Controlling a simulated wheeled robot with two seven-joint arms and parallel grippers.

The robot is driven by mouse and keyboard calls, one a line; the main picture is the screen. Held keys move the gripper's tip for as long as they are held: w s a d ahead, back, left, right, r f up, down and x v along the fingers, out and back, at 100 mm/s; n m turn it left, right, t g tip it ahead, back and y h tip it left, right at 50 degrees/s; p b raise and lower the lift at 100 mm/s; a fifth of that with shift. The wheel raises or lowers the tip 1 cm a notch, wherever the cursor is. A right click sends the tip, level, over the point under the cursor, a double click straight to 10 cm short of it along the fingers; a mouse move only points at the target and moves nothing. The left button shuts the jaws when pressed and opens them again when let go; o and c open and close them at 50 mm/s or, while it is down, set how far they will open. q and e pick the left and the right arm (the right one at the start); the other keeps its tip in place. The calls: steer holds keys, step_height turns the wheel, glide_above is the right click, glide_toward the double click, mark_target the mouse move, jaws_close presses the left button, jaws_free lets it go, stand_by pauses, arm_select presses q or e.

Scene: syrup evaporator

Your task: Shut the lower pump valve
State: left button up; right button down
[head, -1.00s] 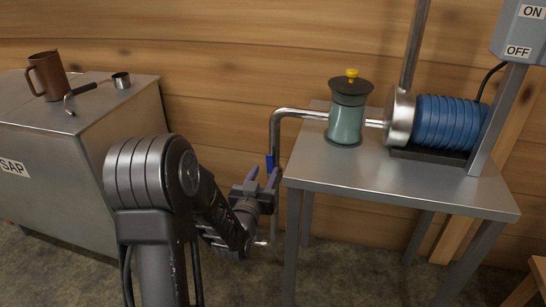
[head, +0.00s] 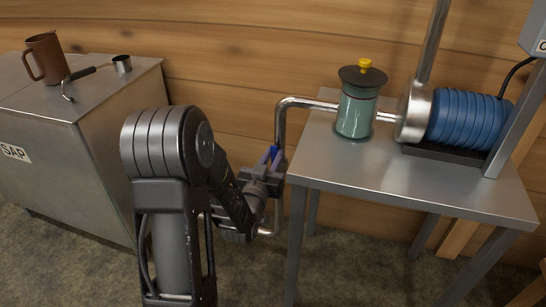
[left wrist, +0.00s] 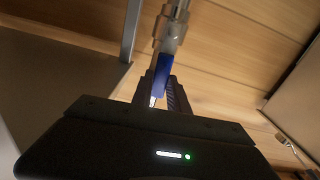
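The lower pump valve has a blue handle (head: 274,155) on the vertical pipe left of the pump table. The handle points along the pipe. In the left wrist view the blue handle (left wrist: 162,75) runs down from a metal valve body (left wrist: 171,30) to between my fingers. My left gripper (head: 271,164) is at the handle, one finger on each side of it; its fingers also show in the left wrist view (left wrist: 160,95). I cannot tell whether the fingers press on the handle. The gripper and forearm partly hide the lower pipe. My right gripper is out of view.
The metal pump table (head: 440,189) stands close to the right of my left gripper. It carries a green canister (head: 355,115) with a yellow knob and a blue ribbed pump motor (head: 468,119). A SAP tank (head: 75,150) stands left, with a mug (head: 46,58) and a ladle (head: 90,73).

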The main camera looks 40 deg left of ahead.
arm_select(q)
jaws_close()
stand_by(0.9)
